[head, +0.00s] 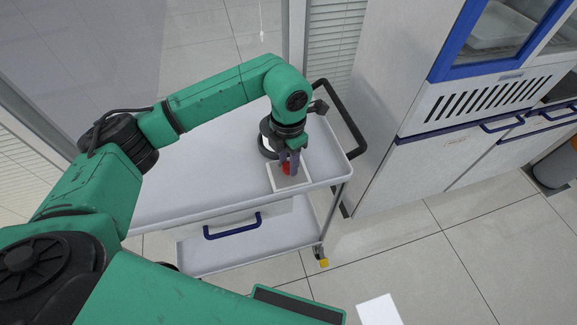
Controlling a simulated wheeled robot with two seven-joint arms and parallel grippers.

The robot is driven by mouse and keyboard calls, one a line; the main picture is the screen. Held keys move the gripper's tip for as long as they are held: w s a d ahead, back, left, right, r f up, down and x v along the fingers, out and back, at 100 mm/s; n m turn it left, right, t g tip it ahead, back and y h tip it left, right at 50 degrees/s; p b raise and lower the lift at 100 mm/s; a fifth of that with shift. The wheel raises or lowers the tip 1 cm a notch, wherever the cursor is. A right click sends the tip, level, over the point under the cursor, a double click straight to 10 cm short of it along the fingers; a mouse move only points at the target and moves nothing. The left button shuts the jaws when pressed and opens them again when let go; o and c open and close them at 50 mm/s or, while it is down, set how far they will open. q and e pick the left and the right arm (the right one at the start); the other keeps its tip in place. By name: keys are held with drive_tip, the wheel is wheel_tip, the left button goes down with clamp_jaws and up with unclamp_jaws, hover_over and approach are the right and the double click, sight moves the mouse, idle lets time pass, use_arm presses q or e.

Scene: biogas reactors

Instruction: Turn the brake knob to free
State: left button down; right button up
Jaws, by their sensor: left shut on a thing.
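The brake knob (286,169) is a small red knob on a white square plate (291,182) at the right end of the cart top. My left gripper (288,163) points down over the plate and is shut on the red knob. The fingers hide much of the knob, so I cannot tell which way it is turned. My right gripper is not in view.
The white cart (190,185) has a raised rim, a lower shelf, a blue drawer handle (232,226) and a dark push handle (343,125) at its right end. A white cabinet (400,100) with blue trim stands close on the right.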

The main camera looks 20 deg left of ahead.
sight(288, 165)
use_arm(q)
drive_tip(key=shift+m+b, duration=0.95)
drive_tip(key=shift+m, duration=0.45)
drive_tip(key=shift+w+r, duration=0.1)
drive_tip(key=c, duration=0.5)
unclamp_jaws()
wheel_tip(288, 165, up, 15)
drive_tip(key=shift+f+b, duration=0.2)
drive_tip(key=shift+b, duration=0.15)
